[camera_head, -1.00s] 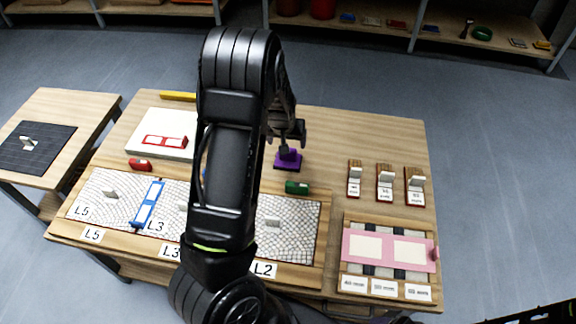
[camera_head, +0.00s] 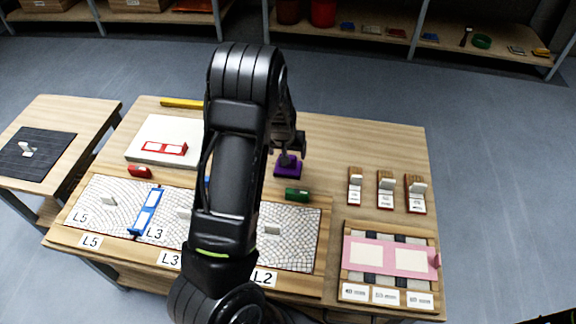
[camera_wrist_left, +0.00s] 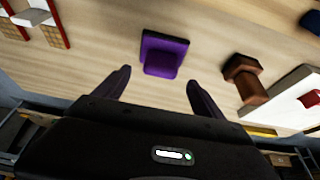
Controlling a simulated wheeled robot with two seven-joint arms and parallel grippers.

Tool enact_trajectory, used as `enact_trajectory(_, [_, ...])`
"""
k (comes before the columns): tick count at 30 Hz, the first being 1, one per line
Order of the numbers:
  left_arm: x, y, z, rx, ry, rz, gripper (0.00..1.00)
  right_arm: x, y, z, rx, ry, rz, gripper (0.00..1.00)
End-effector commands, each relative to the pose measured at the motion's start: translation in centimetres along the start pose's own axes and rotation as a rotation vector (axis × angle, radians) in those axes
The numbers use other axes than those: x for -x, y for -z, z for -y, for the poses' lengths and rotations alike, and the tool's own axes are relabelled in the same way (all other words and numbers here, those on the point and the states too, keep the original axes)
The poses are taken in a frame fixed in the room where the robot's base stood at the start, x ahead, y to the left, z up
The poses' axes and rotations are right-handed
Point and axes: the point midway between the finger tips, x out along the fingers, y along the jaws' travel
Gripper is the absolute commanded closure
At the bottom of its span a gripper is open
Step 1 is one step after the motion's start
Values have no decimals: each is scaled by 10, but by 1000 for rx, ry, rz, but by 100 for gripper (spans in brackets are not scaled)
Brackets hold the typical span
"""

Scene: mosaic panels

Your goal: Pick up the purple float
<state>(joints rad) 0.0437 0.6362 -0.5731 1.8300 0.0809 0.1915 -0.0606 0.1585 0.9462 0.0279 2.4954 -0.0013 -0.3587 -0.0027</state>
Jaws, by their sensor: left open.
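The purple float (camera_head: 288,167) lies on the wooden table, right of my left arm in the head view. In the left wrist view the purple float (camera_wrist_left: 164,54) shows as a flat plate with a raised block on it, just beyond and between the fingertips. My left gripper (camera_head: 287,150) is above the float, pointing down, with its upper part partly hidden by my arm. Its two fingers (camera_wrist_left: 160,85) are apart with nothing between them. My right gripper is in neither view.
A green block (camera_head: 297,195) and a red block (camera_head: 139,172) lie near the mosaic panel (camera_head: 300,225). A brown block (camera_wrist_left: 244,78) stands near the float. Sample stands (camera_head: 386,190) and a pink frame (camera_head: 376,254) are at right. Table between float and stands is clear.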

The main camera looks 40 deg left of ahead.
Motion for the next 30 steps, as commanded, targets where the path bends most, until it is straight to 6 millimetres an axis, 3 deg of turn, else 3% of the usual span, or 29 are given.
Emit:
enact_trajectory(12, [-50, -4, 0, 0, 1, 1, 20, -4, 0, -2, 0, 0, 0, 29])
enact_trajectory(30, [-51, -3, 0, 0, 0, 1, 20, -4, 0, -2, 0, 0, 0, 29])
